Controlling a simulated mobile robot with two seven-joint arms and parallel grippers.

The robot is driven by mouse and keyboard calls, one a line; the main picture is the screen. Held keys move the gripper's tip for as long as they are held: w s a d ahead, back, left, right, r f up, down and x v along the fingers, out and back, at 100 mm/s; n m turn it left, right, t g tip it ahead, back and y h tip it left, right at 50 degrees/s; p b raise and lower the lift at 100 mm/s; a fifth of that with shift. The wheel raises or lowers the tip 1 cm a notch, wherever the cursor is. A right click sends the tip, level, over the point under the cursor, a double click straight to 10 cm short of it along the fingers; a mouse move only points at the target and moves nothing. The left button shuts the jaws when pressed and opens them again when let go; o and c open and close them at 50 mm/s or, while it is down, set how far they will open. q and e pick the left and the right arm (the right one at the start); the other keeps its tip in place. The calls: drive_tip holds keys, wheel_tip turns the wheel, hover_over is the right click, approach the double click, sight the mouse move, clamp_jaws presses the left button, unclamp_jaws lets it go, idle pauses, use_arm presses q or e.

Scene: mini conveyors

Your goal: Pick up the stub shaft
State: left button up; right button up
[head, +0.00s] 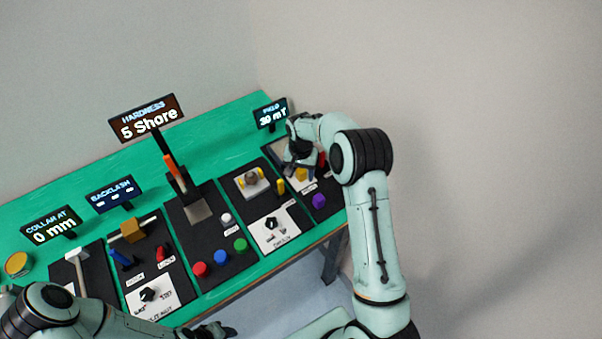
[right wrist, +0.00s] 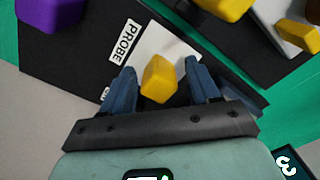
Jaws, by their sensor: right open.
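My right gripper (head: 301,170) is over the far right station of the bench. In the right wrist view its blue fingers (right wrist: 159,76) are open, with a yellow block (right wrist: 158,80) between them and gaps on both sides. That block also shows in the head view (head: 302,175). No part is labelled as the stub shaft, and I cannot tell for sure which it is. A short round grey-brown piece (head: 251,178) lies between yellow blocks on a white plate (head: 249,191) at the neighbouring station. My left gripper (head: 212,330) is low at the bottom edge, small and dark.
A purple knob (head: 319,200), a yellow lever (head: 281,187) and a red piece (head: 322,158) stand near the right gripper. The FIELD display (head: 270,114) rises behind. The green bench (head: 222,126) also carries the HARDNESS press (head: 172,170) and coloured buttons. A wall closes the right side.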

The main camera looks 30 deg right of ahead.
drive_tip(key=shift+s, duration=0.1)
drive_tip(key=c, duration=0.3)
clamp_jaws()
drive_tip(key=shift+r, duration=0.1)
